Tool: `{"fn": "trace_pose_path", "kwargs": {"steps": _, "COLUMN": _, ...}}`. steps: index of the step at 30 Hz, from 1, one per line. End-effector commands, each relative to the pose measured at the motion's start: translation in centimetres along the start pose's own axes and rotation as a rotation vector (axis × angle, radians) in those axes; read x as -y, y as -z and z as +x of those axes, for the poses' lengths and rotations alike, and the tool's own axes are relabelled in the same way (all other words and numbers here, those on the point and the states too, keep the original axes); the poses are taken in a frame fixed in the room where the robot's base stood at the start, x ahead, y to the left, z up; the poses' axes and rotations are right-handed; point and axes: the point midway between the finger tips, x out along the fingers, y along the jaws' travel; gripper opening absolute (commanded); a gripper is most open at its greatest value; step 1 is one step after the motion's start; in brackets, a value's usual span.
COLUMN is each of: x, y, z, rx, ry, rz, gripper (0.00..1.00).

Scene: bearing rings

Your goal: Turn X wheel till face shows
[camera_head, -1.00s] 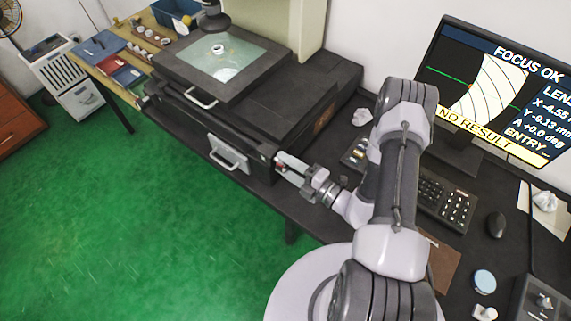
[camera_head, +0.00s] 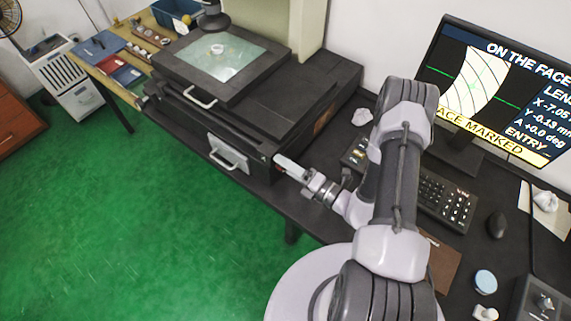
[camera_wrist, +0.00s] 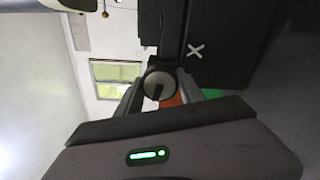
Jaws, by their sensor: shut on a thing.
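My gripper (camera_head: 283,164) is at the right end of the dark measuring machine's (camera_head: 235,150) front. In the wrist view its two fingers (camera_wrist: 160,88) are closed on the X wheel (camera_wrist: 158,84), a round grey knob with a dark slot, beside a white X mark (camera_wrist: 195,51) on the black housing. In the head view the wheel is hidden by the gripper. The monitor (camera_head: 497,95) reads "ON THE FACE", X -7.05, Y -0.13 mm, A +0.0 deg, with a yellow bar ending "ACE MARKED". A small ring (camera_head: 217,49) sits on the glass stage (camera_head: 225,62).
A keyboard (camera_head: 446,201), a black mouse (camera_head: 496,224) and a blue-topped round tin (camera_head: 485,281) lie on the dark bench right of my arm. Trays of small parts stand on the wooden table (camera_head: 150,22) at the back left. The green floor in front is clear.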

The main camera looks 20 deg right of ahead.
Motion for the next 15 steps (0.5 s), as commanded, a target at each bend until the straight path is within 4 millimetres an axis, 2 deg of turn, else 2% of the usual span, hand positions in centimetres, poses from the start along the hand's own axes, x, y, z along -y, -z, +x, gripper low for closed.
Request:
{"fn": "trace_pose_path", "kwargs": {"steps": 8, "x": 0.01, "y": 0.03, "z": 0.00, "rx": -0.001, "ry": 0.000, "rz": 0.000, "gripper": 0.04}}
{"fn": "trace_pose_path", "kwargs": {"steps": 9, "x": 0.01, "y": 0.03, "z": 0.00, "rx": -0.001, "ry": 0.000, "rz": 0.000, "gripper": 0.50}}
{"fn": "trace_pose_path", "kwargs": {"steps": 12, "x": 0.00, "y": 0.02, "z": 0.00, "rx": -0.001, "ry": 0.000, "rz": 0.001, "gripper": 0.66}}
{"fn": "trace_pose_path", "kwargs": {"steps": 15, "x": 0.00, "y": 0.01, "z": 0.00, "rx": 0.000, "ry": 0.000, "rz": 0.001, "gripper": 0.66}}
